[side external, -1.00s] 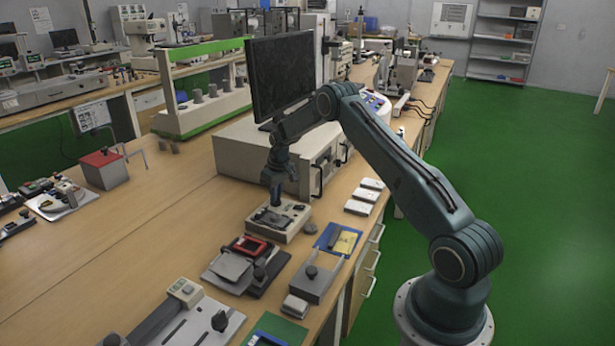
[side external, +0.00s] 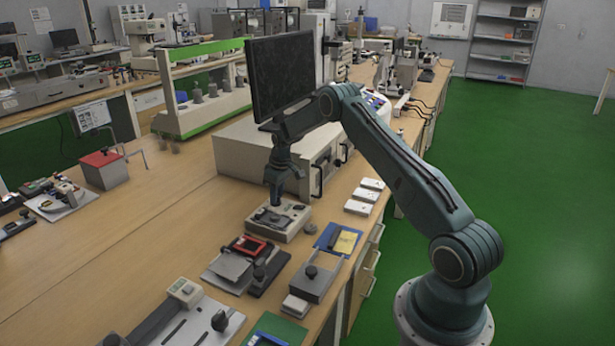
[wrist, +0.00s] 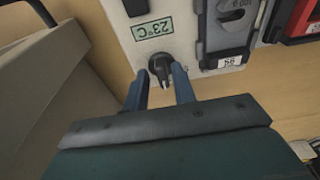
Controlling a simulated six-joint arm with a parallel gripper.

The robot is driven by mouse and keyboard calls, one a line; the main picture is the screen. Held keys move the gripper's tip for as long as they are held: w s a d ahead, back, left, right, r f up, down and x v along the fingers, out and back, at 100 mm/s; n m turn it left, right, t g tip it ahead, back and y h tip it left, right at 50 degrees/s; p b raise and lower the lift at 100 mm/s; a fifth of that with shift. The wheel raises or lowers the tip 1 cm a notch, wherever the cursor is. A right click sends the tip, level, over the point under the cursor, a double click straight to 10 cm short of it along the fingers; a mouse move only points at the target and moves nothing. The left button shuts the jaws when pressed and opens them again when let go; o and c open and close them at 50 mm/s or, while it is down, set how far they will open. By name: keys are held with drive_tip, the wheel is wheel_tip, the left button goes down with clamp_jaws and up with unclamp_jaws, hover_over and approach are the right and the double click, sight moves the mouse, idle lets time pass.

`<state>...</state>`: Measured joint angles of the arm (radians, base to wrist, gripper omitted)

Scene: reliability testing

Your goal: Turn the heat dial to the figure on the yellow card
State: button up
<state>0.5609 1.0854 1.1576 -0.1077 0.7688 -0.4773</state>
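A pale instrument box (side external: 283,235) stands on the bench below my gripper (side external: 275,200). In the wrist view its face shows a black heat dial (wrist: 160,67) with a light pointer mark, and a green display (wrist: 153,28) reading 23°C upside down. My gripper (wrist: 160,80) has its two fingers apart, one on each side of the dial; I cannot tell whether they touch it. In the side view the gripper hides the dial. A yellow card (side external: 346,242) lies on a blue mat right of the box; its figure is too small to read.
A large cabinet (side external: 250,160) with a monitor (side external: 282,75) stands close behind the gripper. A red device (side external: 249,246) and a grey plate with a knob (side external: 314,280) lie in front of the box. White blocks (side external: 365,195) sit at right.

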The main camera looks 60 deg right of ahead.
drive_tip(key=shift+r, duration=2.25)
drive_tip(key=shift+a, duration=0.1)
drive_tip(key=shift+w+a+r, duration=0.1)
drive_tip(key=shift+r, duration=0.1)
drive_tip(key=s+a+r+t, duration=0.1)
drive_tip(key=s+a+r, duration=0.5)
drive_tip(key=a+r, duration=0.5)
drive_tip(key=s+a+r+t, duration=0.1)
drive_tip(key=s+a+r, duration=0.55)
drive_tip(key=r, duration=0.75)
drive_tip(key=s+a, duration=0.4)
drive_tip(key=s, duration=0.4)
drive_tip(key=s+a+t, duration=0.1)
drive_tip(key=s+a, duration=0.4)
drive_tip(key=s, duration=0.3)
drive_tip(key=s+a+r, duration=0.1)
drive_tip(key=s+a, duration=0.3)
drive_tip(key=s, duration=0.4)
drive_tip(key=shift+a+t, duration=0.25)
drive_tip(key=shift+t, duration=0.15)
